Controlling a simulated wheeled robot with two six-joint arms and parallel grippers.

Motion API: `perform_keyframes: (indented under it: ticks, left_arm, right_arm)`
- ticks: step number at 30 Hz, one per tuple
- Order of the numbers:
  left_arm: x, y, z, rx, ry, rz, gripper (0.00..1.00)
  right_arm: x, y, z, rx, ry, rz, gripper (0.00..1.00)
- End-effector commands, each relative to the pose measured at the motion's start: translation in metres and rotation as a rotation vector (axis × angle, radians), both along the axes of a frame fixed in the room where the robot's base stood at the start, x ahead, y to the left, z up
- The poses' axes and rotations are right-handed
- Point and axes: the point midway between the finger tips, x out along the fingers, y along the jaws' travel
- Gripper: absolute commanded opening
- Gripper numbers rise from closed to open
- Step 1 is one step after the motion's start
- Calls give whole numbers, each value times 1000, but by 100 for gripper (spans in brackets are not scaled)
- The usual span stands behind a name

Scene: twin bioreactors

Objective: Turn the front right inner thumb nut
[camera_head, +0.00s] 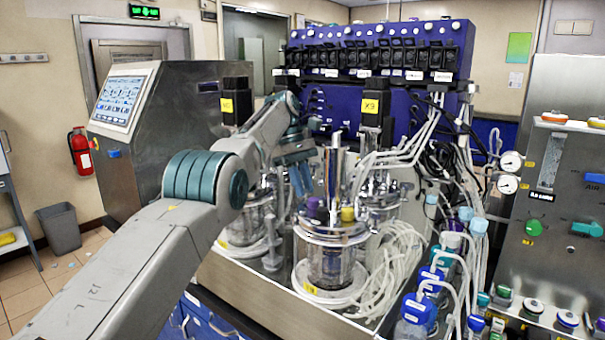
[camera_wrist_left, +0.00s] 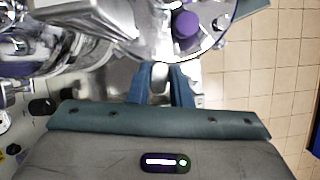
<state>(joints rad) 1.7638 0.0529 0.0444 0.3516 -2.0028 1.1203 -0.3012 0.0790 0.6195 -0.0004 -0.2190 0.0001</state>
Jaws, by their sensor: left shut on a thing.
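The front glass bioreactor vessel (camera_head: 330,265) stands on the steel deck, with a metal head plate (camera_head: 335,236) on top. My left gripper (camera_head: 301,186) reaches in from the left, its blue fingers pointing down behind the left part of that head plate. In the left wrist view the two blue fingers (camera_wrist_left: 160,88) are shut on a small pale metal piece (camera_wrist_left: 160,74) at the edge of a round plate, seemingly a thumb nut. The fingers hide much of it, and its turn angle cannot be told. My right gripper is not in view.
Purple (camera_wrist_left: 186,27) and yellow (camera_head: 347,214) caps and a tall metal column (camera_head: 334,165) rise from the head plate close to the gripper. Clear hoses (camera_head: 390,265) and blue-capped bottles (camera_head: 418,312) crowd the right. A steel console (camera_head: 165,125) stands at left.

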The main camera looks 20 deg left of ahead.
Motion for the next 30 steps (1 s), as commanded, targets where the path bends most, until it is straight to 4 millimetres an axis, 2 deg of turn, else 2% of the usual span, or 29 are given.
perform_keyframes:
  ticks: [3,16,17,19,20,30]
  left_arm:
    - [0,0,0,1,1,-16,0]
    - [0,0,-1,0,0,-23,0]
    - [0,0,-1,0,0,-23,24]
    - [0,0,-1,0,0,-23,38]
    - [0,0,-1,0,0,-23,40]
    - [0,0,1,0,0,-22,40]
  right_arm:
    - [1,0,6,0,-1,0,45]
    - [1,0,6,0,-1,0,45]
    - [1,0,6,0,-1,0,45]
    - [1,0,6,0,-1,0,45]
    - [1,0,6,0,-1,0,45]
    - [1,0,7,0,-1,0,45]
